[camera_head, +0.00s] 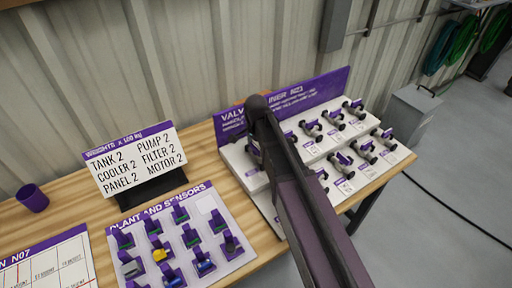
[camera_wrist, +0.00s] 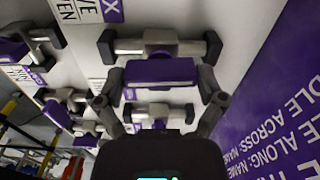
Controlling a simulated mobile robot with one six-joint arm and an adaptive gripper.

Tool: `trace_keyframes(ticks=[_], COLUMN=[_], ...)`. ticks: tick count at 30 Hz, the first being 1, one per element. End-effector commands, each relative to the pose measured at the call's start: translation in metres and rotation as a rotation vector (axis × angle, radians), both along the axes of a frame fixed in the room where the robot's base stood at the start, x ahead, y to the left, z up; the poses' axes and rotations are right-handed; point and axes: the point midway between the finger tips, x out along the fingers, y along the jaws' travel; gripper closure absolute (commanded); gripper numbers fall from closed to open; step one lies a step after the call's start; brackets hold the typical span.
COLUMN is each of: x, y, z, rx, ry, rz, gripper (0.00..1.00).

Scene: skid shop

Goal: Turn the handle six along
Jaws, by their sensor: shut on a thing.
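In the wrist view my gripper (camera_wrist: 160,82) has one finger on each side of a purple valve handle (camera_wrist: 160,70) and is shut on it. The handle lies crosswise in front of a grey valve body (camera_wrist: 160,47) on a white panel. The label beside this valve is cut off, so I cannot tell its number. In the head view my arm covers the gripper and the held handle. The white valve board (camera_head: 376,169) there carries several dark valves with purple handles.
The purple header (camera_wrist: 275,110) runs close to the right of my gripper. Neighbouring valves (camera_wrist: 158,112) sit nearby. In the head view, a sensor tray (camera_head: 240,257), a weights sign (camera_head: 135,160) and a purple cup (camera_head: 32,197) stand on the wooden bench (camera_head: 200,150).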

Motion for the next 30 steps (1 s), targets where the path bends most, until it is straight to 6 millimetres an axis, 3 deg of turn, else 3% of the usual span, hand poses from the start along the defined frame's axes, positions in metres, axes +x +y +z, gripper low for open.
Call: trace_keyframes(ticks=[20, 21, 30], x=[-0.0005, -0.0005, -0.0003], y=[-0.0008, -0.0008, -0.0004], z=[-0.0001, -0.0001, -0.0001], rx=[-0.001, -0.001, -0.001], ry=[0.001, 0.002, 0.001], rz=[-0.089, -0.089, -0.086], gripper=[0.59, 0.03, 0.00])
